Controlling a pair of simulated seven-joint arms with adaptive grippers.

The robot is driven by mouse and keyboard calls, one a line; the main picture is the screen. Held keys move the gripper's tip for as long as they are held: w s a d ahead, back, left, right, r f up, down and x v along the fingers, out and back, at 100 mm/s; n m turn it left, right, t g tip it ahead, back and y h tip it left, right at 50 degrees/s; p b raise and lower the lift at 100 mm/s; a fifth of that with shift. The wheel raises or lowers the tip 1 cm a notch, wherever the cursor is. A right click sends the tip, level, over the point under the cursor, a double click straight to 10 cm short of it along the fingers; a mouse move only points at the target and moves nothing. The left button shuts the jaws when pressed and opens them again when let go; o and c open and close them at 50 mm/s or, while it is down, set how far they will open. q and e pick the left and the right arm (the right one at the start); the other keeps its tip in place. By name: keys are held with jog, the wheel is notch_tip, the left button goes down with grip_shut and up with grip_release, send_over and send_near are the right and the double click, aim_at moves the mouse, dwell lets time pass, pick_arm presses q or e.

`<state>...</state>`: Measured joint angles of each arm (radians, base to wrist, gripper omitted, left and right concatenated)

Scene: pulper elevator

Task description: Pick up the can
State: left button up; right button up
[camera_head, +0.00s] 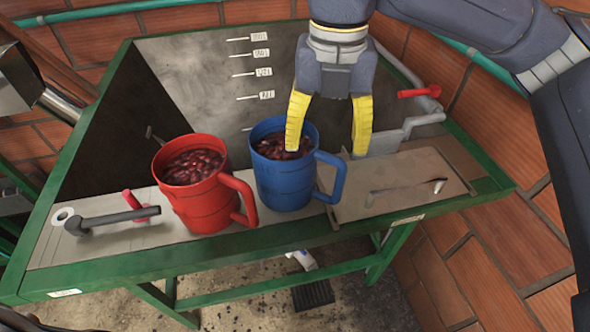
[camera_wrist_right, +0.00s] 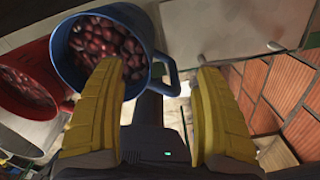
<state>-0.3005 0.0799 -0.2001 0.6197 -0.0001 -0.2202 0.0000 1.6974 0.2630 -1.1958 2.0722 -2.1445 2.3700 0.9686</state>
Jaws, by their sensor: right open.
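Two cans with handles stand upright side by side on the green-framed table, both full of dark red berries. The red can (camera_head: 198,200) is on the left and the blue can (camera_head: 282,182) on the right. My right gripper (camera_head: 325,150) is open above the blue can; its left yellow finger is over the can's opening and its right finger is beyond the handle. In the right wrist view the blue can (camera_wrist_right: 75,75) lies by the left finger, its handle (camera_wrist_right: 170,75) between the fingers, and the red can (camera_wrist_right: 25,110) is at the left edge. My left gripper is not visible.
A large grey tank (camera_head: 190,70) with level marks lies behind the cans. A grey lever (camera_head: 110,219) is at the left of the table. A flat lid with a handle (camera_head: 400,187) is to the right of the blue can. A red valve handle (camera_head: 418,93) is at back right.

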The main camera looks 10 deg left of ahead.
jog(key=shift+f, duration=1.35)
grip_shut()
jog(key=shift+r, duration=0.1)
